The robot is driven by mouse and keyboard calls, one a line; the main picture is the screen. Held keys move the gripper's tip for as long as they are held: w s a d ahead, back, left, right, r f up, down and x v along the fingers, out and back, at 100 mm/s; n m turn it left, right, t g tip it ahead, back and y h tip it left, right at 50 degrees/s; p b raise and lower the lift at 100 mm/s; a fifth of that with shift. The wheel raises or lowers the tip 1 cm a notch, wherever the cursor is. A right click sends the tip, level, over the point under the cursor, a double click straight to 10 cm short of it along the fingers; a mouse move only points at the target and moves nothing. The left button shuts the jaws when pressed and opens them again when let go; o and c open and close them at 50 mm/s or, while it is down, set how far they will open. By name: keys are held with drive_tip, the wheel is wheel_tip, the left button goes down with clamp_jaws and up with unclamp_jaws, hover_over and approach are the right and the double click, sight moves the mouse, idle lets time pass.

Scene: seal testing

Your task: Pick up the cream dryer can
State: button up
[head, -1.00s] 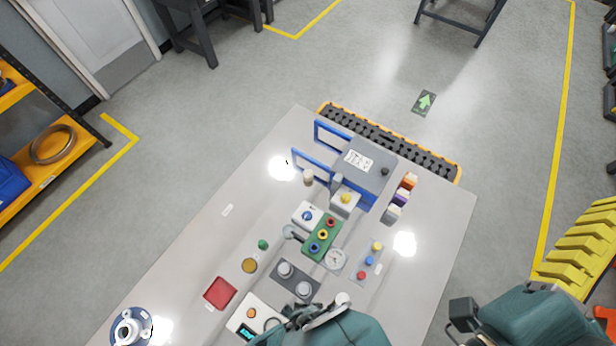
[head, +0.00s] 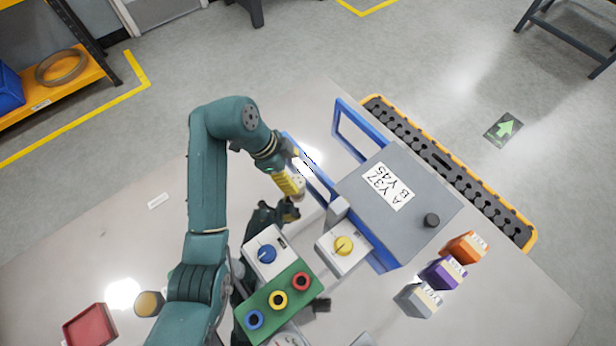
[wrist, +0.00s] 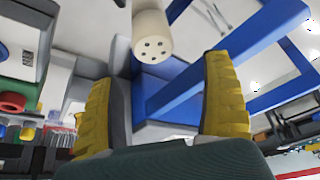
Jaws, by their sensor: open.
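The cream dryer can (wrist: 153,36) shows in the wrist view as a pale cylinder with several small dark holes in its near end. It lies at the top of that view, between the lines of my two yellow fingers. My gripper (wrist: 160,75) is open, and nothing shows clamped between its fingers. In the head view, my gripper (head: 288,184) is low beside the blue frame, with one yellow finger visible. A pale patch beside that finger looks like the can, mostly hidden there. I cannot tell whether finger and can touch.
A grey box with blue door frames (head: 360,135) stands close right of my gripper. Orange, purple and grey blocks (head: 445,272) stand right. Free table lies left.

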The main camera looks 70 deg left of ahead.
sight(294, 181)
drive_tip(key=shift+s+a+f, duration=0.15)
drive_tip(key=shift+s+f, duration=0.15)
drive_tip(key=shift+f, duration=0.5)
drive_tip(key=shift+w+d+f+b, duration=0.1)
drive_tip(key=shift+d+f+b, duration=0.05)
drive_tip(key=shift+f+b, duration=0.4)
drive_tip(key=shift+w+d+f+b, duration=0.1)
drive_tip(key=shift+f+b, duration=0.3)
drive_tip(key=shift+b, duration=0.1)
drive_tip(key=b+x, duration=0.2)
drive_tip(key=x, duration=0.3)
drive_tip(key=shift+d, duration=0.2)
drive_tip(key=c, duration=1.4)
